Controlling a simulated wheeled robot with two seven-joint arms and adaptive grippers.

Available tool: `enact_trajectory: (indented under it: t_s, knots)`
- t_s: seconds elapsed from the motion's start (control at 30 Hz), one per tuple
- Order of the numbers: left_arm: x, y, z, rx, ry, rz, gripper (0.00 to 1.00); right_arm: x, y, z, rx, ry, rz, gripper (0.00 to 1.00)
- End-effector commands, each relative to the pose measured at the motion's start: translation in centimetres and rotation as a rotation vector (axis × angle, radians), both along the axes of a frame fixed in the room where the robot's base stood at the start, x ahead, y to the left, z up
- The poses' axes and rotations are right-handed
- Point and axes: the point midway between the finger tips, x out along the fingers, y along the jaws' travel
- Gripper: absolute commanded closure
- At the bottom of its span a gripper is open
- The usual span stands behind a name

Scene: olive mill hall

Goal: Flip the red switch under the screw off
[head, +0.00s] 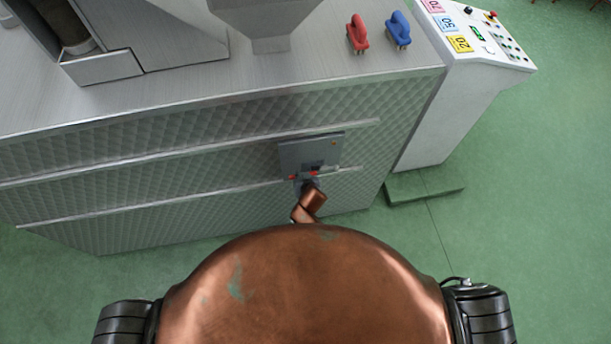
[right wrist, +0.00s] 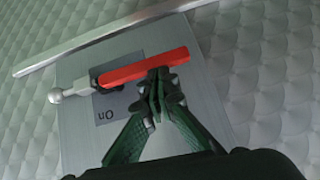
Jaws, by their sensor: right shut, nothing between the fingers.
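The red switch (right wrist: 145,68) is a long red bar on a grey panel (right wrist: 75,140), in the right wrist view. It is slightly tilted, its right end higher in the picture, and the word "On" stands upside down on a darker plate below it. In the head view the panel (head: 295,155) sits on the machine's quilted metal front, and only small red bits of the switch show. My right gripper (right wrist: 161,88) is shut and empty, its tips at the bar's lower edge near the right end. I cannot tell whether they touch. My left gripper is out of view.
A metal rail (right wrist: 110,37) crosses above the panel. A red handle (head: 357,34) and a blue handle (head: 399,31) stand on the machine top. A white control desk (head: 440,110) with coloured number cards stands at right. Green floor (head: 540,220) is open beyond it.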

Motion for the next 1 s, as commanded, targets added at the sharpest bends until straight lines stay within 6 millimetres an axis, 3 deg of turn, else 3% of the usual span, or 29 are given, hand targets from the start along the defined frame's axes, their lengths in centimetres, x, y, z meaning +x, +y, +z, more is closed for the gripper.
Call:
enact_trajectory:
  t_s: [0.6, 0.97, 1.0]
  knots:
    - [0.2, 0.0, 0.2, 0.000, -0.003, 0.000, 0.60, 0.0, 0.1, 0.2, 0.001, 0.000, 0.001, 1.00]
    - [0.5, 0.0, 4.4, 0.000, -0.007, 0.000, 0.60, 0.0, 0.3, 4.8, 0.002, 0.000, 0.004, 1.00]
    - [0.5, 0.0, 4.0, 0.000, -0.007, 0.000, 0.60, -0.6, 0.2, 4.8, 0.004, -0.001, 0.003, 1.00]
